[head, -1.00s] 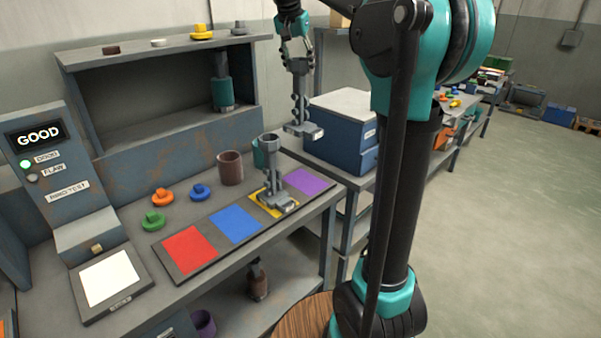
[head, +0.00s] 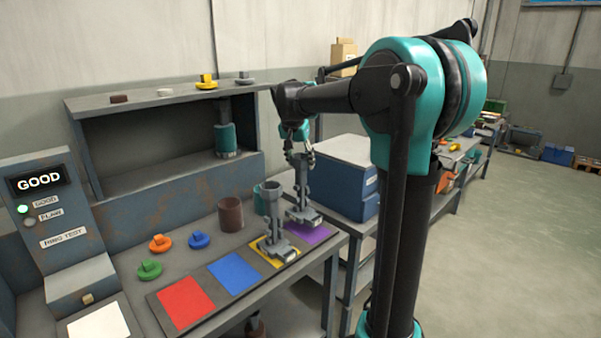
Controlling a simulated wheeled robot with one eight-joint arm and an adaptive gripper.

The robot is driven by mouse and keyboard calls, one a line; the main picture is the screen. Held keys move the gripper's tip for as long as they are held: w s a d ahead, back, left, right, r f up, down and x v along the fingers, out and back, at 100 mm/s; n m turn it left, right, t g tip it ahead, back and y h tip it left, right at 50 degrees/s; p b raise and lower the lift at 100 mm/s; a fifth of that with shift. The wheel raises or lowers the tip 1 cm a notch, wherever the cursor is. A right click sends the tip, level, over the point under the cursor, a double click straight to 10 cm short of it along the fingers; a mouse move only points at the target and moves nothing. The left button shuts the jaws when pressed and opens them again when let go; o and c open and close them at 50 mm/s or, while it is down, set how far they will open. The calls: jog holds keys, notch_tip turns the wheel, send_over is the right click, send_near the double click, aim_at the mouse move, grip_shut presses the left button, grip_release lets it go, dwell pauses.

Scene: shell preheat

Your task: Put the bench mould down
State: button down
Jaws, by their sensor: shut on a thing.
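My gripper (head: 299,150) is shut on the top of a grey bench mould (head: 302,188), a stepped upright piece with a wider foot. The mould hangs upright at the purple square (head: 312,233) on the bench strip. Its foot overlaps the back of that square in the picture; I cannot tell whether it touches. A second, similar grey mould (head: 273,218) stands on the yellow square (head: 265,250), just left of the held one.
Red (head: 186,302) and blue (head: 235,273) squares are bare. Orange (head: 160,243), blue (head: 199,239) and green (head: 149,269) knobbed pieces and a brown cup (head: 231,214) lie behind the strip. A blue box (head: 340,180) stands right. The tester (head: 50,210) reads GOOD.

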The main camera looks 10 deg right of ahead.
aim_at(301, 171)
jog(key=shift+f, duration=2.1)
jog(key=c, duration=0.6)
grip_release()
jog(key=v, duration=1.2)
jog(key=s+d+f+n+y, duration=0.1)
jog(key=s+d+f+n, duration=0.2)
jog(key=s+f, duration=1.1)
jog(key=s+d+f+n+y, duration=0.1)
jog(key=s+d+f+n, duration=0.2)
jog(key=s+f, duration=1.1)
notch_tip(301, 171, down, 4)
jog(key=shift+d+r, duration=0.1)
jog(key=shift+d, duration=0.75)
jog(key=shift+s, duration=0.1)
